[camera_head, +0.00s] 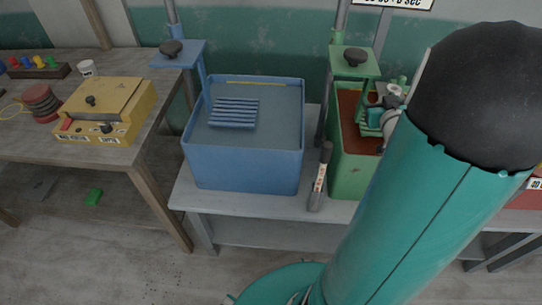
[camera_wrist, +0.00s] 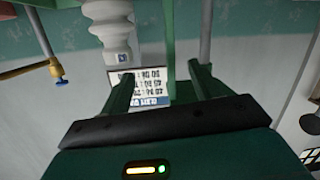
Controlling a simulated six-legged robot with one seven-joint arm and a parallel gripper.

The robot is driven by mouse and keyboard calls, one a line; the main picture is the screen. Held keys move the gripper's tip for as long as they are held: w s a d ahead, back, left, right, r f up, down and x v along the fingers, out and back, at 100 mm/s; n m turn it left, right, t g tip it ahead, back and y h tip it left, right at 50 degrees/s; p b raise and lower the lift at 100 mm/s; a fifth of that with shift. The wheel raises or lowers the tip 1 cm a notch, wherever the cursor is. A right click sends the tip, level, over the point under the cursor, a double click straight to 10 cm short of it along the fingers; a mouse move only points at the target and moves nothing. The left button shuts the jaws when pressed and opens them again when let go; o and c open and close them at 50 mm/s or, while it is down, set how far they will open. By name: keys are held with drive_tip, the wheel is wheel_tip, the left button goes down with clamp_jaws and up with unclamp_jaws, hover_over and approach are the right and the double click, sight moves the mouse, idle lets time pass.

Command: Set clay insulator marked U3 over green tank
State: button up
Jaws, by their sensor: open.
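The green tank (camera_head: 349,178) stands on the grey bench in the head view, with reddish-brown contents and a green post and bracket above it. My teal arm hides its right side. A pale, ribbed insulator (camera_wrist: 112,28) shows at the top of the wrist view, beyond the left finger; its small dark blue tag is too small to read. My gripper (camera_wrist: 162,74) is open, with its two green fingers apart and nothing clearly held between them. In the head view, pale and teal parts above the tank are partly hidden, and I cannot tell which is the insulator.
A blue tank (camera_head: 243,166) with a slatted rack (camera_head: 233,112) stands left of the green one. A dark marker-like tool (camera_head: 320,178) leans between them. A yellow box (camera_head: 106,110) is on the wooden table. A number card (camera_wrist: 140,84) shows behind the fingers.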

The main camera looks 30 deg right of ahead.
drive_tip(key=w+a+r+g+y, duration=0.1)
drive_tip(key=w+a+r, duration=0.1)
drive_tip(key=a, duration=0.4)
drive_tip(key=w+a+r+g, duration=0.1)
drive_tip(key=a+r+g, duration=0.15)
drive_tip(key=a, duration=0.25)
drive_tip(key=s+a+n+g+y, duration=0.1)
drive_tip(key=s+a, duration=0.3)
drive_tip(key=a, duration=0.5)
drive_tip(key=s+a+r+n+g+y, duration=0.1)
drive_tip(key=s+a+g+y, duration=0.1)
drive_tip(key=s+a, duration=0.3)
drive_tip(key=s+a+n+g+y, duration=0.1)
drive_tip(key=s+a+y, duration=0.2)
drive_tip(key=a, duration=1)
drive_tip(key=shift+s+a+r+n+g, duration=0.35)
drive_tip(key=shift+s+a+r+n, duration=0.05)
drive_tip(key=shift+s, duration=0.4)
